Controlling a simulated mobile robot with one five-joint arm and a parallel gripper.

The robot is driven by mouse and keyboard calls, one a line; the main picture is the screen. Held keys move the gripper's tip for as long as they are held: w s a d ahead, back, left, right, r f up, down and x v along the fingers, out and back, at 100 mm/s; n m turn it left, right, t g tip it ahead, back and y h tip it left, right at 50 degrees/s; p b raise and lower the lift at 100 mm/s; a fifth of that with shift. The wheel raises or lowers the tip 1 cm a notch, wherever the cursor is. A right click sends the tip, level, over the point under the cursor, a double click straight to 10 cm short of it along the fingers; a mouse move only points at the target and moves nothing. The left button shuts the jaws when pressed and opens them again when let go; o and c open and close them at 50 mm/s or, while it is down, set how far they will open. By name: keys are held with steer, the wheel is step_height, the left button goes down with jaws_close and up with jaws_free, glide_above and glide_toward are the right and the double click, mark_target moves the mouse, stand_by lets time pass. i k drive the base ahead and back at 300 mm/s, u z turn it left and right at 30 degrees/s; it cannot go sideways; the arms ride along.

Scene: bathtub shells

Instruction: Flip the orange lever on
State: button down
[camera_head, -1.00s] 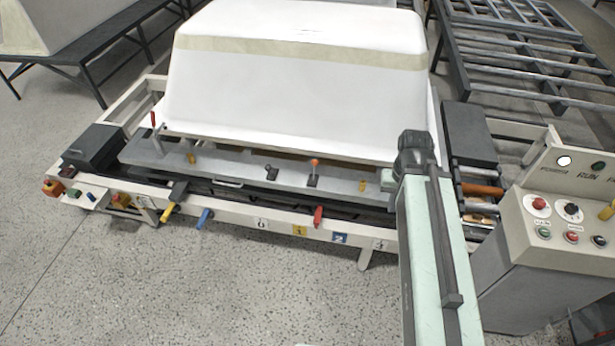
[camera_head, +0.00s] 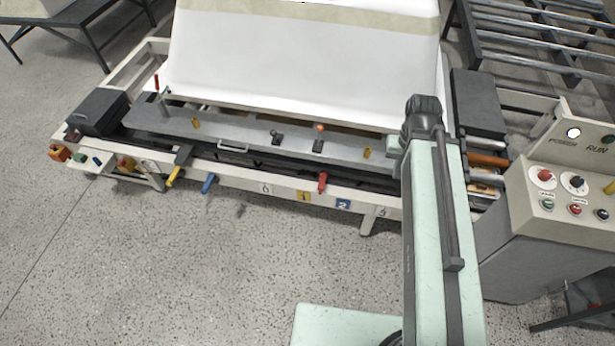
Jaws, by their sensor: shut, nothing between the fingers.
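A small lever with an orange knob (camera_head: 319,127) stands on the grey panel (camera_head: 225,134) along the front of the machine, below the white tub shell. Its dark base (camera_head: 318,146) sits just under the knob. A similar lever with a dark knob (camera_head: 276,134) is just left of it. My pale green arm rises at the right, with its dark joint right of the orange lever and apart from it in the picture. My gripper does not show.
The white tub shell (camera_head: 300,60) stands behind the panel. A red handle (camera_head: 322,182), blue handle (camera_head: 208,184) and yellow handle (camera_head: 173,175) stick out in front. A control box (camera_head: 560,200) stands at the right. The floor (camera_head: 140,260) in front is clear.

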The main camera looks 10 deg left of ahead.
mark_target(320, 128)
steer(key=u, duration=2.65)
steer(key=k, duration=0.65)
steer(key=z, duration=0.85)
steer(key=i, duration=1)
